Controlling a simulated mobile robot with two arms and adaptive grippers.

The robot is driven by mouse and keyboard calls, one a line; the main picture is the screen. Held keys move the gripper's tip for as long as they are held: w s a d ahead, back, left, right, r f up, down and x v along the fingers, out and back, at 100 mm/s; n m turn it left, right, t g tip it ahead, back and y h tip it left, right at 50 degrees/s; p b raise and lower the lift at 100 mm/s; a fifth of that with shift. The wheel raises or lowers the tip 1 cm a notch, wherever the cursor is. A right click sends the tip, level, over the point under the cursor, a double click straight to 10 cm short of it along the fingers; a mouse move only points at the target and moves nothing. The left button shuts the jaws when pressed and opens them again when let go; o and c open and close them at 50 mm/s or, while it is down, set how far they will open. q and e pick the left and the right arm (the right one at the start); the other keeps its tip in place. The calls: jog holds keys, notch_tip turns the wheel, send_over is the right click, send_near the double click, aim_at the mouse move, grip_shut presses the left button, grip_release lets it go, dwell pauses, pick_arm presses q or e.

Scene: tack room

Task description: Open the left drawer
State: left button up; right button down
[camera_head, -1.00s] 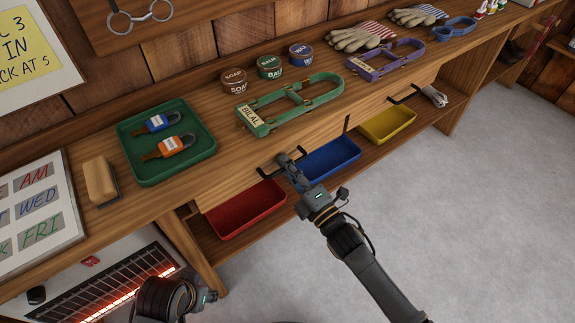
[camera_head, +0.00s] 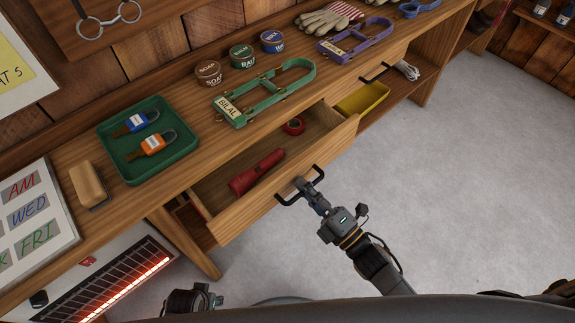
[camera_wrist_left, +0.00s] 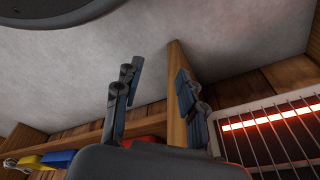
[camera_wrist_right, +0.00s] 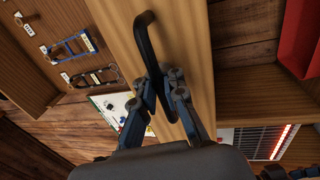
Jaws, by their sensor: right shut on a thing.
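The left drawer (camera_head: 290,204) stands pulled out from under the wooden bench in the head view. My right gripper (camera_head: 305,189) is shut on the drawer's black handle (camera_head: 285,202). In the right wrist view the handle (camera_wrist_right: 146,45) passes between the fingers (camera_wrist_right: 160,95). My left gripper (camera_wrist_left: 155,90) is open and empty in the left wrist view, with a wooden bench leg (camera_wrist_left: 176,95) beyond its fingers. In the head view only part of my left arm shows at the bottom.
On the bench are a green tray (camera_head: 150,167) with two padlocks, a brush (camera_head: 88,184), several tins and a green halter-like frame (camera_head: 265,92). A glowing heater (camera_head: 105,285) stands below at left. A yellow bin (camera_head: 362,98) sits on the lower shelf. The floor at right is clear.

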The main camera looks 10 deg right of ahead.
pick_arm(q)
jog(key=shift+s+a+f+p, duration=0.1)
jog(key=shift+s+f+p, duration=0.15)
jog(key=shift+s+f, duration=0.55)
jog(key=shift+s+a+f+p, duration=0.1)
jog(key=shift+s+f+p, duration=0.1)
jog(key=shift+s+f, duration=0.6)
pick_arm(e)
jog(key=r+v, duration=0.1)
jog(key=v, duration=0.5)
pick_arm(q)
jog(key=shift+w+f, duration=0.2)
jog(key=shift+w, duration=0.05)
pick_arm(e)
jog(key=shift+d+f, duration=0.1)
jog(key=c, duration=1.7)
grip_release()
jog(key=v, duration=1.2)
